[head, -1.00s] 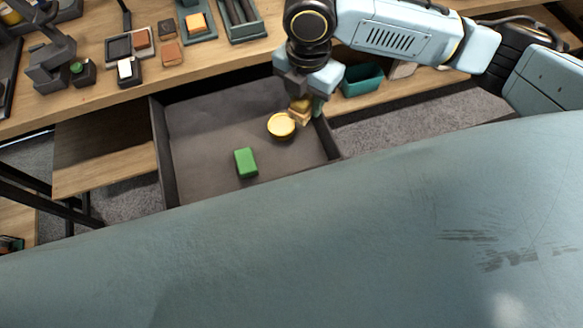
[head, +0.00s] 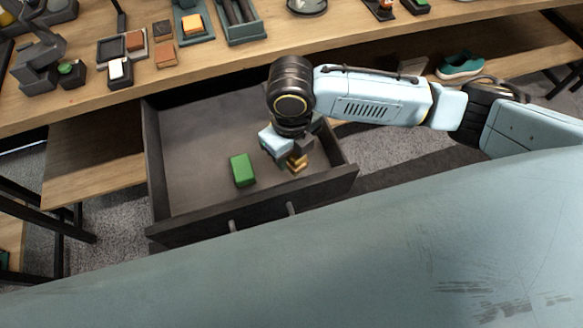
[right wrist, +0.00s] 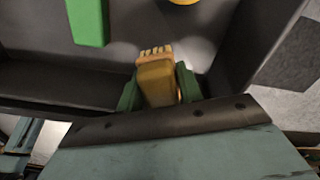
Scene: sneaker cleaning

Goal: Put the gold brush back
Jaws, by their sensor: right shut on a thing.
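The gold brush (head: 297,163) is held by my right gripper (head: 291,152) over the front right part of the open dark drawer (head: 190,112). In the right wrist view the brush (right wrist: 156,82) sits between the two green fingers, with its toothed end pointing up in the picture. My right gripper (right wrist: 158,88) is shut on it. I cannot tell whether the brush touches the drawer floor. My left gripper is not in view.
A green block (head: 242,170) lies in the drawer, left of the brush. A yellow round thing (right wrist: 184,2) shows at the right wrist view's top edge. The drawer's front wall (head: 250,207) is close. Several small items stand on the wooden table (head: 90,105).

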